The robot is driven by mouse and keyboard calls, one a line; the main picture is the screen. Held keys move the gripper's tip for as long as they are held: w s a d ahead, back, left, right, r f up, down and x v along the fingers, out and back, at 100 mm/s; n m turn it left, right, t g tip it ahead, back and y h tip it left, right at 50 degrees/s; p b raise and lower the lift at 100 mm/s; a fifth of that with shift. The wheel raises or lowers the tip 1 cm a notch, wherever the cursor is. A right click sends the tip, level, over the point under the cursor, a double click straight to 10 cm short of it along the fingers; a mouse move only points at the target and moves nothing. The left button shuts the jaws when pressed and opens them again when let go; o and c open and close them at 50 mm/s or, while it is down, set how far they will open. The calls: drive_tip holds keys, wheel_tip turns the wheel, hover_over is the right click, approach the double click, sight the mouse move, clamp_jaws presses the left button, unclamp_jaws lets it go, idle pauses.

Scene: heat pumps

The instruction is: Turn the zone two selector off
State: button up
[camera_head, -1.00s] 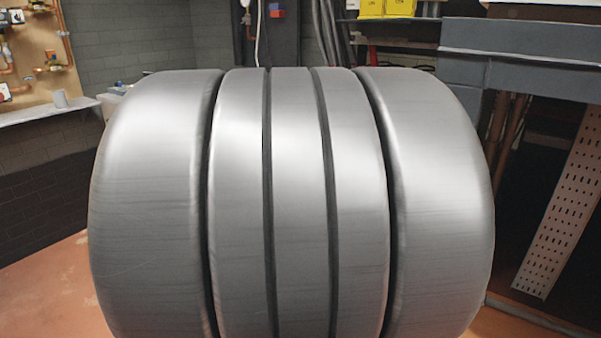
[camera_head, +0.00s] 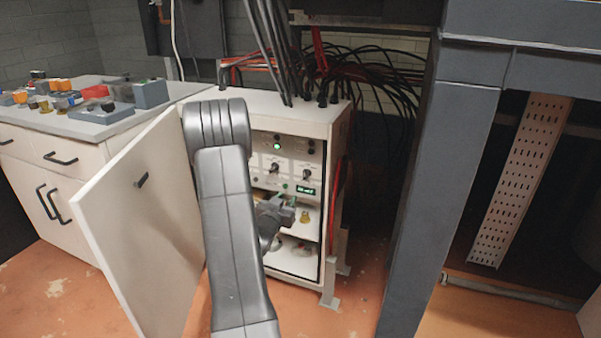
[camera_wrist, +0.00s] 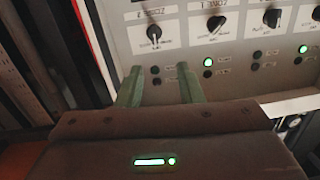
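The zone two selector (camera_wrist: 153,33) is a dark knob under a label that reads inverted, on a pale panel in the wrist view. Its pointer looks close to upright there; its exact setting is unclear. What looks like the same knob (camera_head: 306,174) is on the right of the panel in the head view, its label too small to read. My gripper (camera_wrist: 158,78) is open, with two green fingers apart and nothing between them. The knob lies beyond the fingertips, with no visible contact. In the head view my gripper (camera_head: 288,211) is low in front of the cabinet.
The zone one selector (camera_wrist: 215,23) is beside it, with a lit green lamp (camera_wrist: 208,62) nearby. The open cabinet door (camera_head: 140,225) is left of my arm. A grey post (camera_head: 440,190) stands to the right. A counter (camera_head: 75,125) with loose parts is at left.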

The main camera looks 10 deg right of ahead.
sight(305, 176)
drive_tip(key=shift+m+h, duration=0.4)
drive_tip(key=shift+h, duration=0.3)
drive_tip(key=x, duration=0.5)
drive_tip(key=b+x, duration=0.1)
drive_tip(key=x, duration=0.4)
drive_tip(key=b+x, duration=0.1)
drive_tip(key=x, duration=0.4)
drive_tip(key=shift+w+d+f, duration=0.2)
drive_tip(key=shift+w+f, duration=0.05)
drive_tip(key=shift+w, duration=0.05)
clamp_jaws()
